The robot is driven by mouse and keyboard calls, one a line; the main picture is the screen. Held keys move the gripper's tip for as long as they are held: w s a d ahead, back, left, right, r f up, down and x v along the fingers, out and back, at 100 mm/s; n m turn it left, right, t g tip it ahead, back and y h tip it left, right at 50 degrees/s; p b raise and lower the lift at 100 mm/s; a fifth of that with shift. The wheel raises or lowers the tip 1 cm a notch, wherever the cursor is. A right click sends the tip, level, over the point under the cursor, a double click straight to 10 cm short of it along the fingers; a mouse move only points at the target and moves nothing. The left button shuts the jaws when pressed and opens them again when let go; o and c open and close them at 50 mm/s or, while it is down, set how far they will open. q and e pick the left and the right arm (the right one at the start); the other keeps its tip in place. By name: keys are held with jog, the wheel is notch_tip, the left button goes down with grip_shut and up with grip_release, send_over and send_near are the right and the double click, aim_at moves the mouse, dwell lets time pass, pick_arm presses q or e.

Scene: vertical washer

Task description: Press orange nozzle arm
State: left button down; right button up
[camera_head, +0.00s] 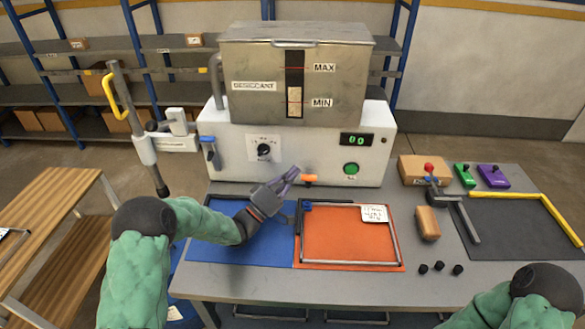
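The orange nozzle arm (309,178) is a small orange piece low on the front of the white washer body (320,158), above the orange mat. My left gripper (295,172) reaches in from the left, with its fingertips just left of the orange piece. Its fingers converge at the tips and look shut, with nothing visible between them. A small gap seems to show between tips and orange piece, but I cannot tell if they touch. My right arm shows only in the bottom right corner; its gripper is out of view.
A blue mat (235,247) and a framed orange mat (345,240) lie on the grey table. A cardboard box (418,168), a brown block (427,224) and several black knobs lie to the right. A green button (351,169) sits on the washer front.

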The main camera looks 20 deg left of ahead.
pick_arm(q)
jog(key=shift+s+d+f+b, duration=0.1)
jog(key=shift+s+f+b, duration=0.4)
jog(key=shift+f, duration=0.35)
notch_tip(320, 180, up, 10)
dwell(0.6)
jog(key=shift+r, duration=0.1)
